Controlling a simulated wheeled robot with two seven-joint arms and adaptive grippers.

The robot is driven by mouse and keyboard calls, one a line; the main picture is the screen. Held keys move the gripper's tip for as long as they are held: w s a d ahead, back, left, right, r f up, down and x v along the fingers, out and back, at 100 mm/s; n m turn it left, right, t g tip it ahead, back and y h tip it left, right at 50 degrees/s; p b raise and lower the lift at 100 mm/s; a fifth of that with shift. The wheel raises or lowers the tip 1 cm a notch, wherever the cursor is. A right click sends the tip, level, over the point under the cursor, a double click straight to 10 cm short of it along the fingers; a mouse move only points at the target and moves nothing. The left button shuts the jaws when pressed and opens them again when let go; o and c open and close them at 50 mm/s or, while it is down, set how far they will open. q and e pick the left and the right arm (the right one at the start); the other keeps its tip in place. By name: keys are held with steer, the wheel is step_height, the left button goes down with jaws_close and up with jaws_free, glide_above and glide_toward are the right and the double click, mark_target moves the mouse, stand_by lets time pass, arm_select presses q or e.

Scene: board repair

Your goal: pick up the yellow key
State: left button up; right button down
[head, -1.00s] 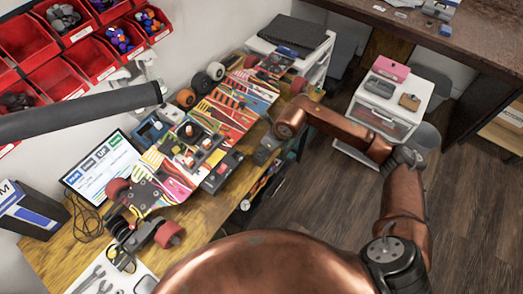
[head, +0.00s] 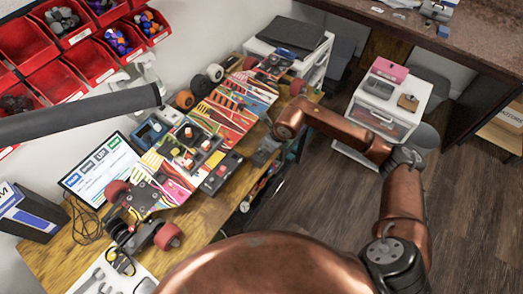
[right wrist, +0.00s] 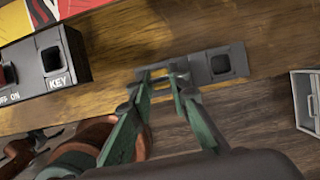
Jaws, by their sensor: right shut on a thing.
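My right gripper (right wrist: 165,78) is shut at a grey holder plate (right wrist: 222,64) on the wooden bench. A small yellowish bit, the yellow key (right wrist: 179,67), shows between its fingertips; most of it is hidden by the fingers. I cannot tell whether the key is clear of the plate. In the head view my right gripper (head: 264,152) is small and dark at the bench's front edge. A black box marked KEY (right wrist: 64,57), with a square socket, stands left of the gripper; it also shows in the head view (head: 220,172). My left gripper is not in view.
A colourful skateboard deck (head: 235,103) with wheels lies along the bench (head: 205,215). A screen (head: 98,168) and red bins (head: 88,58) are behind it. A white drawer unit (head: 385,120) stands to the right, with open floor in front.

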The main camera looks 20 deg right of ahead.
steer(key=shift+w+r, duration=0.1)
steer(key=shift+r, duration=0.6)
steer(key=s+d+r+p, duration=0.1)
steer(key=s+d+r, duration=0.1)
steer(key=s+r, duration=0.9)
steer(key=s, duration=0.3)
steer(key=shift+r, duration=0.3)
steer(key=shift+f, duration=0.1)
